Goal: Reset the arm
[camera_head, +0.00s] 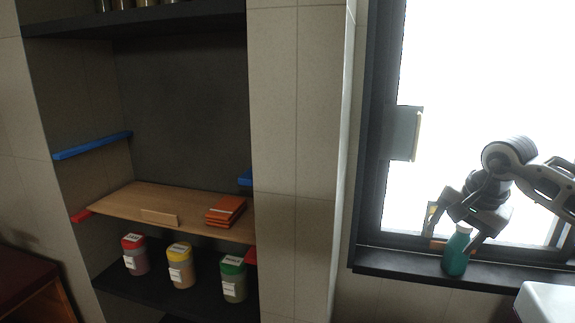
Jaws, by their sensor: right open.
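My right gripper (454,239) comes in from the right in front of the window, pointing down. It is open, with its fingers on either side of the upper part of a teal bottle (456,256). The bottle has a pale cap and stands upright on the dark window sill (400,264). I cannot tell whether the fingers touch the bottle. My left gripper is not in view.
A wall niche holds a wooden shelf board (150,196) with stacked orange items (225,211). Jars with red (135,256), yellow (180,266) and green (233,280) lids stand below. Blue (93,146) and red (81,216) supports line the niche. A white object (545,302) is at lower right.

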